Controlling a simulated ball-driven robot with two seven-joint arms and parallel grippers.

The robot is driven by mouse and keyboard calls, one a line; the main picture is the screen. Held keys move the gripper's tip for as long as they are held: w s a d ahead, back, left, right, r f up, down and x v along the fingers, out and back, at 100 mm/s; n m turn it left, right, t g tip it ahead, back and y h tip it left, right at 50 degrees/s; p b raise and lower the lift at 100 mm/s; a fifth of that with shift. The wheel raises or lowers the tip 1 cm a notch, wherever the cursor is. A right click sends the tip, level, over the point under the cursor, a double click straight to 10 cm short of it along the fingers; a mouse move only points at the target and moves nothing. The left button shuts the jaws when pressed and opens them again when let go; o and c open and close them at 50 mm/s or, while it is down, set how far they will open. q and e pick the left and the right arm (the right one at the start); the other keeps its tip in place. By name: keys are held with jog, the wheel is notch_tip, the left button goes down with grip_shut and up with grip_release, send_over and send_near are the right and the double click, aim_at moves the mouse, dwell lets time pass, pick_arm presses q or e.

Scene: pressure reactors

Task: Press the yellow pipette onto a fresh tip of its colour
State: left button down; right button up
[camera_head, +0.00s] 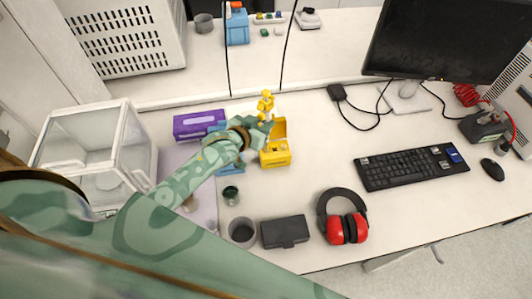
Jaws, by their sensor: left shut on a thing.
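My left arm comes in from the left, and its gripper (260,124) is shut on the yellow pipette (266,102). The pipette stands roughly upright, its yellow top above the fingers. A yellow tip box (276,157) with its lid open lies just below and right of the gripper. The pipette's lower end is hidden, so I cannot tell whether it touches a tip. A purple box (199,124) lies left of the gripper. A blue box (229,166) is partly hidden under my arm. My right gripper is not in view.
A glass-sided case (98,160) stands at the left. A grey cup (242,232), a dark case (285,232) and red ear defenders (343,217) lie near the front edge. A keyboard (411,166) and monitor (450,40) are at right. The bench between box and keyboard is clear.

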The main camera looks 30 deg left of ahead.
aim_at(258, 108)
pick_arm(q)
jog(key=shift+f+b, duration=0.35)
jog(key=shift+f, duration=0.3)
dwell(0.4)
notch_tip(258, 108, up, 9)
jog(key=p, duration=0.9)
jog(key=shift+f+p, duration=0.1)
jog(key=shift+p, duration=0.2)
jog(key=shift+f, duration=0.1)
jog(key=shift+f, duration=0.1)
